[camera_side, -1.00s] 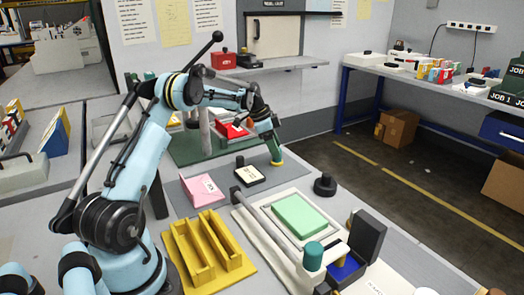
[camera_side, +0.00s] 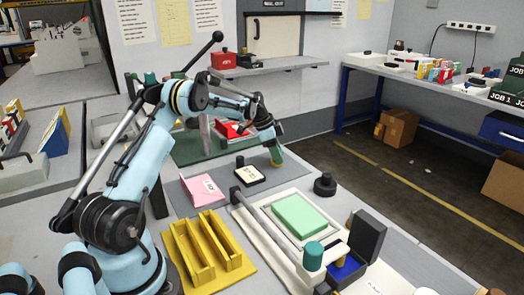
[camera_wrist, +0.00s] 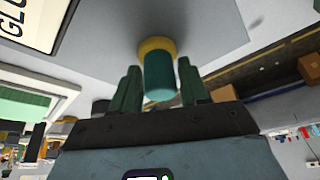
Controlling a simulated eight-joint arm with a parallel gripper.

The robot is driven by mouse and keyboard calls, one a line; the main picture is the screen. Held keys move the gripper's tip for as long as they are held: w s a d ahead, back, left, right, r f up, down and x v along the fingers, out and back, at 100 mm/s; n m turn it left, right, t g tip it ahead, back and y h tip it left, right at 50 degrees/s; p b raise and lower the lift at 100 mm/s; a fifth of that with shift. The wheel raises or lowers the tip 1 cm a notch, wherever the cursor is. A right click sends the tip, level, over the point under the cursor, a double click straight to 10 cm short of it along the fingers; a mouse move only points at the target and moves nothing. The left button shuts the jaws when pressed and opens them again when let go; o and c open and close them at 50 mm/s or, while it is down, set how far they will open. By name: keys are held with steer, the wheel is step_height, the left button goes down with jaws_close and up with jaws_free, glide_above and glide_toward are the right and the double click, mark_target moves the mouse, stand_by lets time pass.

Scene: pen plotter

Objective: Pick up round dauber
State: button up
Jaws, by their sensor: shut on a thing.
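The round dauber (camera_wrist: 160,75) is a short teal cylinder with a yellow end. In the wrist view it sits between the two dark green fingers of my gripper (camera_wrist: 160,88), which is shut on it. In the side view my gripper (camera_side: 272,142) points down at the far right edge of the bench, beyond the small black-and-white pad. The dauber's yellow end (camera_side: 277,163) shows just below the fingertips. I cannot tell whether it touches the bench or hangs slightly above it.
A black-rimmed pad (camera_side: 250,176), a pink card (camera_side: 202,189), a yellow rack (camera_side: 208,254) and a press with a green block (camera_side: 299,214) stand nearer. A black round knob (camera_side: 325,185) is to the right. A green mat with a red box (camera_side: 234,129) lies behind.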

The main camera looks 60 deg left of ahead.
jaws_close()
steer(key=shift+r, duration=0.55)
step_height(320, 180, up, 3)
steer(key=shift+f, duration=0.15)
steer(key=d+r, duration=0.7)
steer(key=d, duration=0.4)
steer(key=shift+s+d, duration=0.15)
steer(key=shift+d, duration=0.2)
steer(key=shift+r, duration=0.1)
steer(key=shift+o, duration=0.6)
jaws_free()
steer(key=shift+c, duration=1.2)
